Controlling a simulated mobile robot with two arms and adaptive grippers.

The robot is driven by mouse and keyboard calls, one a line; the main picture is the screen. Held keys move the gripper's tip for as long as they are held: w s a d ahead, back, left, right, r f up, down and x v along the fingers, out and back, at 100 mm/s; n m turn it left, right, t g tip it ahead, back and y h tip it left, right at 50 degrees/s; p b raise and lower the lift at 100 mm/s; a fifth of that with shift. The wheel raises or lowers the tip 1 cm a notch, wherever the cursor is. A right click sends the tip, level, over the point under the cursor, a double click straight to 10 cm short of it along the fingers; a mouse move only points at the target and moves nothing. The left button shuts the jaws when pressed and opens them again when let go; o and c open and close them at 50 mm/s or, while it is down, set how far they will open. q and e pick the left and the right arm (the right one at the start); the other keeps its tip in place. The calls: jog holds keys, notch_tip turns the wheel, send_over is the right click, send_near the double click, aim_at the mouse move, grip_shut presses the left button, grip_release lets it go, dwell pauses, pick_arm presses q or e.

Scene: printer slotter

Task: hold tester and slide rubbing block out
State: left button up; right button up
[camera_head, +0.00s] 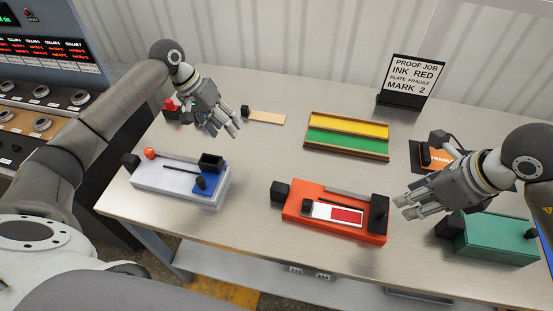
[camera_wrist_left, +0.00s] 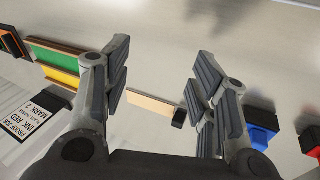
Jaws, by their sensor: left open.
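None of the devices is labelled as the tester. A long white-grey base (camera_head: 160,178) with a blue block (camera_head: 206,185), a black open box and a red knob lies at front left. A red base (camera_head: 297,215) with a black slider and a white-and-red card (camera_head: 345,215) lies at front middle. A green box (camera_head: 497,241) with black ends is at right. My left gripper (camera_head: 226,130) is open and empty above the table, behind the white base; its fingers frame the left wrist view (camera_wrist_left: 160,60). My right gripper (camera_head: 400,207) hovers between the red base and green box; its opening is unclear.
A beige strip (camera_head: 268,119) with a black block lies behind my left gripper. A yellow-green rack (camera_head: 346,145), a sign stand (camera_head: 408,80), and an orange item (camera_head: 438,158) stand further back. Bare table (camera_head: 255,160) lies between the white base and the rack.

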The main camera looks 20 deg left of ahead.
pick_arm(q)
jog(key=s+d+r+m+g+y, duration=0.1)
jog(key=s+d+r+m, duration=0.15)
jog(key=d+m, duration=0.8)
jog(key=m+y, duration=0.3)
jog(key=m, duration=0.4)
send_near(276, 186)
jog(key=shift+w+d+n+g, duration=0.2)
jog(key=shift+w+n+g, duration=0.05)
jog(key=shift+w+g, duration=0.15)
notch_tip(276, 186, down, 11)
jog(key=shift+r, duration=0.15)
grip_shut()
pick_arm(e)
jog(key=shift+o, duration=0.5)
jog(key=shift+a, duration=0.1)
